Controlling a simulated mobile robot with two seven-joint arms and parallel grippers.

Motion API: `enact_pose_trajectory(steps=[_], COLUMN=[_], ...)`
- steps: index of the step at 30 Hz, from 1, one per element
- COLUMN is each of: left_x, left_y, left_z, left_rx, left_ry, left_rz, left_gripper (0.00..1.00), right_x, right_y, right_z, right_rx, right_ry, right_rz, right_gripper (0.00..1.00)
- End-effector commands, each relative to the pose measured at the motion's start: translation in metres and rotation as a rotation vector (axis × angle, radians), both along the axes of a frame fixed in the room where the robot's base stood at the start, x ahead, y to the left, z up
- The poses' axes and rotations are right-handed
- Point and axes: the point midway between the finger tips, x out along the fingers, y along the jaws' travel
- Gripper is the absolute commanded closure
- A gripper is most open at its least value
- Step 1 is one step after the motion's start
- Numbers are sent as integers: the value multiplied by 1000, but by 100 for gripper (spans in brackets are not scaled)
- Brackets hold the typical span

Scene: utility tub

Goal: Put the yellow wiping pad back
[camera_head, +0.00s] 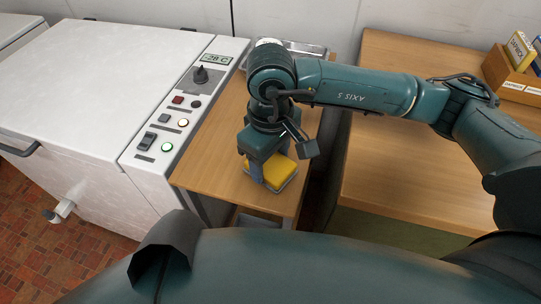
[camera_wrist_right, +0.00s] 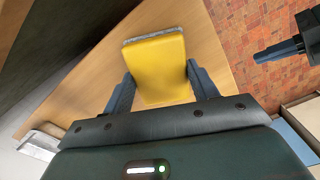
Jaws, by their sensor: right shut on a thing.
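The yellow wiping pad (camera_head: 272,174) is a flat block with a grey layer along its edge. It is low over the near end of the narrow wooden side table (camera_head: 215,150); I cannot tell if it touches the top. My right gripper (camera_head: 266,172) points down and is shut on the pad. In the right wrist view the pad (camera_wrist_right: 157,68) sits between the two fingers of the gripper (camera_wrist_right: 161,88). A dark finger-like part, likely of my left gripper (camera_wrist_right: 278,49), shows at the right edge of that view; its jaw opening is not clear.
A white tub (camera_head: 80,75) with a control panel (camera_head: 190,105) stands left of the side table. A metal tray (camera_head: 305,47) is at the table's far end. A larger wooden table (camera_head: 400,160) is to the right, across a gap, with a wooden box (camera_head: 515,80) at its back.

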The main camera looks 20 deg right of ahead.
Motion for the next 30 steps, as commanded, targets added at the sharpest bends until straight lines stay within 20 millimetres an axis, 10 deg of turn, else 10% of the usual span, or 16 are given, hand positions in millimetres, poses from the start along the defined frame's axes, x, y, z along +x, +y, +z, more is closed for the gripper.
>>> enact_pose_trajectory(steps=[3,4,11,23,30], left_x=[0,0,1,2,1], left_y=[0,0,0,1,0], left_z=[-9,-6,-2,6,0], left_rx=[-9,-11,-13,1,-3], left_ry=[2,3,-3,-8,-5], left_rz=[2,3,3,1,0], left_gripper=[100,100,100,100,100], right_x=[0,0,0,0,1], right_y=[0,0,0,0,0], right_z=[-6,-3,-3,6,55], right_rx=[0,0,-1,1,1], right_ry=[-1,-1,-1,-1,-7], right_rz=[0,0,0,0,1], right_gripper=[63,39,20,20,20])
